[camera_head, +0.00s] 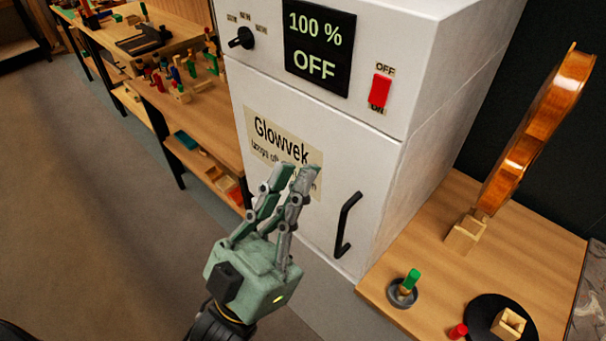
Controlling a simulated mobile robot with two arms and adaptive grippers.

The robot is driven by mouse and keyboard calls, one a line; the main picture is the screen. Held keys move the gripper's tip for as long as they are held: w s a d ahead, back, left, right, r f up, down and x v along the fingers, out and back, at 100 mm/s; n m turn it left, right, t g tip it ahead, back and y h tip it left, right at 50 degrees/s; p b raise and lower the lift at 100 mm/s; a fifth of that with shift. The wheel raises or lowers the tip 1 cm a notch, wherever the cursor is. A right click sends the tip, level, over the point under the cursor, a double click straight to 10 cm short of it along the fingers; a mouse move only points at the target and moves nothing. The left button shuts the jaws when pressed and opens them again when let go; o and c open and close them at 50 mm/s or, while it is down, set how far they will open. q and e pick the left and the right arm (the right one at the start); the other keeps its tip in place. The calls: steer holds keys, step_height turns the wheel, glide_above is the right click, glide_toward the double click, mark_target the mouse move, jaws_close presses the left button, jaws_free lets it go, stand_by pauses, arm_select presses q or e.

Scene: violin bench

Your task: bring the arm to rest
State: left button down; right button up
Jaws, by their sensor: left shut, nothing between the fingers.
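My left gripper (296,176) is in the lower middle of the head view, pointing up and away. Its two fingers are shut and hold nothing. In the picture it overlaps the front of the white cabinet (365,165), covering part of the "Glowvek" label (268,130); I cannot tell how far it is from the door. My right gripper is not in view.
The cabinet has a black door handle (346,226), a red switch (379,90), a knob (242,38) and a display (319,45) reading "100 % OFF". A violin body (535,125) stands on the right bench (440,272). Open floor (90,230) lies left.

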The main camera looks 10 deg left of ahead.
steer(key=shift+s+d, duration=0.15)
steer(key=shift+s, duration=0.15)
